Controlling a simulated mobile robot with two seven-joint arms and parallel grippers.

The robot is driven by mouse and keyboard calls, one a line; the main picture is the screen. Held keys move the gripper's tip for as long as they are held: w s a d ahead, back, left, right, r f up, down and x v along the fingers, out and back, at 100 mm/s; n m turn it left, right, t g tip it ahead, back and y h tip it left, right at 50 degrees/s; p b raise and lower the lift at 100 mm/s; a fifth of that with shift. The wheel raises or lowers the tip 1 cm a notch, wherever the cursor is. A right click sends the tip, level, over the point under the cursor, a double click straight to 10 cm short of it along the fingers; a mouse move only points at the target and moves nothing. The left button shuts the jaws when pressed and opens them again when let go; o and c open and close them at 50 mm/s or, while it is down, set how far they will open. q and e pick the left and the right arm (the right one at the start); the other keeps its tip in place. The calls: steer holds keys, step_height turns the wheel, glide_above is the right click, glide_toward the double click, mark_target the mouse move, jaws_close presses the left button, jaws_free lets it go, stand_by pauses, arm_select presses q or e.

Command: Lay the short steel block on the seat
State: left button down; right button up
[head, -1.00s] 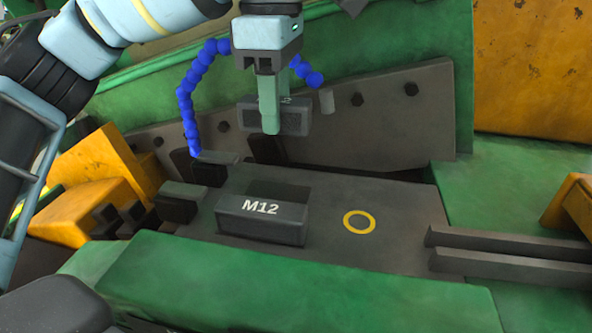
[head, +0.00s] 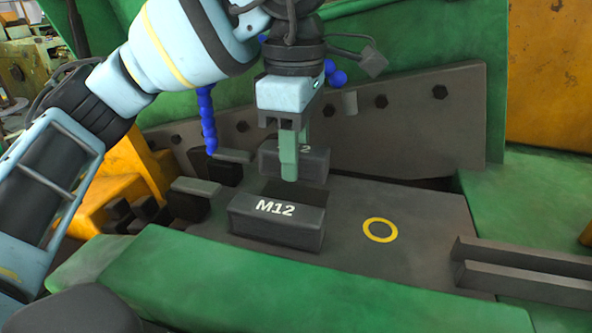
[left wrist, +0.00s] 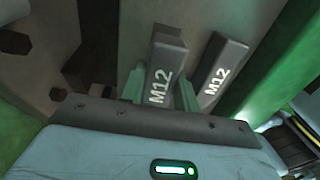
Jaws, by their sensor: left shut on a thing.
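My left gripper (head: 289,178) is shut on a dark steel block (head: 315,163), its M12 label partly hidden by the green fingers in the head view. The left wrist view shows this held block (left wrist: 165,68) between both fingers. It hangs above the grey bed. A second dark block marked M12 (head: 277,222) stands on the bed just in front of it, and right of it in the left wrist view (left wrist: 222,72). A darker rectangular patch (head: 300,194) lies behind the second block; I cannot tell if it is the seat. My right gripper is not in view.
The bed (head: 400,210) carries a yellow ring (head: 380,230) and is clear on the right. Two grey rails (head: 530,272) lie at the right. A bolted grey plate (head: 410,130) rises behind. Small dark blocks (head: 190,200) and a blue hose (head: 208,120) are at the left.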

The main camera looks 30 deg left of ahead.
arm_select(q)
step_height(320, 180, down, 3)
steer(key=shift+f+b, duration=0.1)
steer(key=shift+b, duration=0.2)
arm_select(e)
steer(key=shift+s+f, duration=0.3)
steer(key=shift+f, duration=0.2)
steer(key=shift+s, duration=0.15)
arm_select(q)
steer(key=c, duration=1)
jaws_free()
steer(key=shift+f, duration=0.1)
steer(key=shift+c, duration=0.2)
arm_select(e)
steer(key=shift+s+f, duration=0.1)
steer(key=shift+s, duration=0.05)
arm_select(q)
step_height(320, 180, up, 11)
steer(key=p, duration=0.3)
steer(key=shift+r, duration=0.7)
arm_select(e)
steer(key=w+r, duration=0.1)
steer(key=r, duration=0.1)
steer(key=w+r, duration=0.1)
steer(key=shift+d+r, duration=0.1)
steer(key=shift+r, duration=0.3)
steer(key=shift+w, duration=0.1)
